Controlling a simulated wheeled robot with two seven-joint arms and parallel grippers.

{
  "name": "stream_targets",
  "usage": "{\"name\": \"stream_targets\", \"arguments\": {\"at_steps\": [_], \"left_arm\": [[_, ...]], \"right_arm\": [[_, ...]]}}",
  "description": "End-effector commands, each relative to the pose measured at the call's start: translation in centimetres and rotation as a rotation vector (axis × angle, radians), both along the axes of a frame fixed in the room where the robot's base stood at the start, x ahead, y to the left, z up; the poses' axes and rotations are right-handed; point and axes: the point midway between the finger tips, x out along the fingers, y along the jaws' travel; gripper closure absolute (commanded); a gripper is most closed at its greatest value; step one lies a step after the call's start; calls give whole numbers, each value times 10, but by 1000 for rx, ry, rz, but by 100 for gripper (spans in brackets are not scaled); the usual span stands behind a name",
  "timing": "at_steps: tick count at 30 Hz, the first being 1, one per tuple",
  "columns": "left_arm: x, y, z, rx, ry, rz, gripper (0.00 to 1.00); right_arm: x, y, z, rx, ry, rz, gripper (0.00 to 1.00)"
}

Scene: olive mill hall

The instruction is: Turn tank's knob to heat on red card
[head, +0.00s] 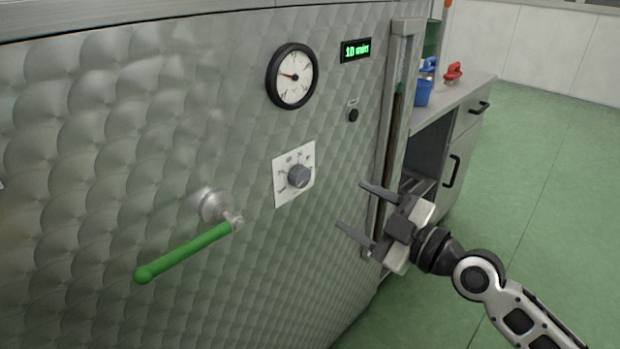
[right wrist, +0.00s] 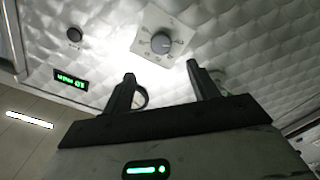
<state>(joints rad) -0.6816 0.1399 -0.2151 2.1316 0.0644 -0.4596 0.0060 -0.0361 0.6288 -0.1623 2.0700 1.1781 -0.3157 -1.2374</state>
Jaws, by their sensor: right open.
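The tank (head: 150,120) is a large quilted-metal wall filling the left of the head view. Its grey round knob (head: 299,176) sits on a white dial plate (head: 281,188) with small markings too small to read. The knob also shows in the right wrist view (right wrist: 161,43), beyond the fingertips. My right gripper (head: 350,207) is open and empty, to the right of and below the knob, apart from it. Its two fingers show in the right wrist view (right wrist: 161,72). I see no red card in either view. My left gripper is not in view.
A green lever handle (head: 185,253) sticks out left of and below the knob. Above are a round gauge (head: 292,76), a green-lit display (head: 356,50) and a small black button (head: 353,115). A grey cabinet (head: 462,150) bears blue and red items (head: 453,73). Green floor is open at right.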

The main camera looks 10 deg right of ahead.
Motion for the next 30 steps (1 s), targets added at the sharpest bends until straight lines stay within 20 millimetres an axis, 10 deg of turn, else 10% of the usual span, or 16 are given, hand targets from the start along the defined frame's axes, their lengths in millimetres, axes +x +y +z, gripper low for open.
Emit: {"name": "stream_targets", "arguments": {"at_steps": [15, 30], "left_arm": [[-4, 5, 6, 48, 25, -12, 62], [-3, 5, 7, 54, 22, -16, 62]], "right_arm": [[86, 58, 1, 3, 3, 2, 41], [99, 67, -1, -1, 3, 2, 44]]}}
